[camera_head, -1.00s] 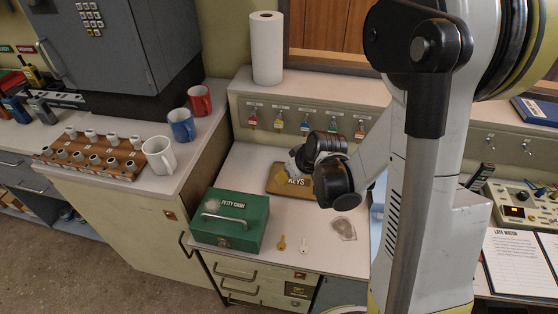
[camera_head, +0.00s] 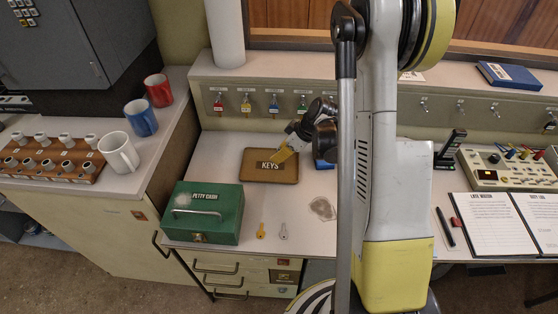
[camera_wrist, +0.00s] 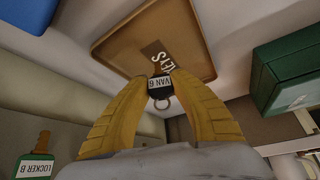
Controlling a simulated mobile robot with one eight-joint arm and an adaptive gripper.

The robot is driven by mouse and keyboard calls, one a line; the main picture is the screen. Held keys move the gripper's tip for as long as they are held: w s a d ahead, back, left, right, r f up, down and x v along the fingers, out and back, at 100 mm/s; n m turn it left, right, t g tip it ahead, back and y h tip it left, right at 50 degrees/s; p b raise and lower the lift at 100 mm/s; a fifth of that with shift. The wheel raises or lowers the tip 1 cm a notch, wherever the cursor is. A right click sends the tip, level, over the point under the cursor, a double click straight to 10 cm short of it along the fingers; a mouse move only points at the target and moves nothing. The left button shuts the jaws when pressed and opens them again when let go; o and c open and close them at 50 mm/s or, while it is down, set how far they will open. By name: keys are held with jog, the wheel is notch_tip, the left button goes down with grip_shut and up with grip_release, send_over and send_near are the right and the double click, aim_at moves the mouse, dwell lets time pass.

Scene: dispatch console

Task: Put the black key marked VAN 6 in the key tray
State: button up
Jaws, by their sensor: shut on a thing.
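My gripper (camera_wrist: 160,95) is shut on the black key marked VAN 6 (camera_wrist: 160,84), held by its labelled head between the two yellow fingers. The ring hangs toward the palm. The brown key tray (camera_wrist: 200,30) lies beyond the key in the wrist view, its KEYS label partly covered by the key. In the head view my gripper (camera_head: 284,154) is over the right part of the tray (camera_head: 255,175). The key itself cannot be made out there. Whether the key touches the tray cannot be told.
A green petty cash box (camera_head: 203,213) stands left of and in front of the tray. A brass key (camera_head: 261,231) and a pale key (camera_head: 283,231) lie on the counter in front. Tagged keys, including a red one (camera_head: 218,102), hang on the panel behind. My arm hides the area right of the tray.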

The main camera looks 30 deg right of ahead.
jog(key=shift+f, duration=0.9)
jog(key=shift+f, duration=0.1)
jog(key=o, duration=1)
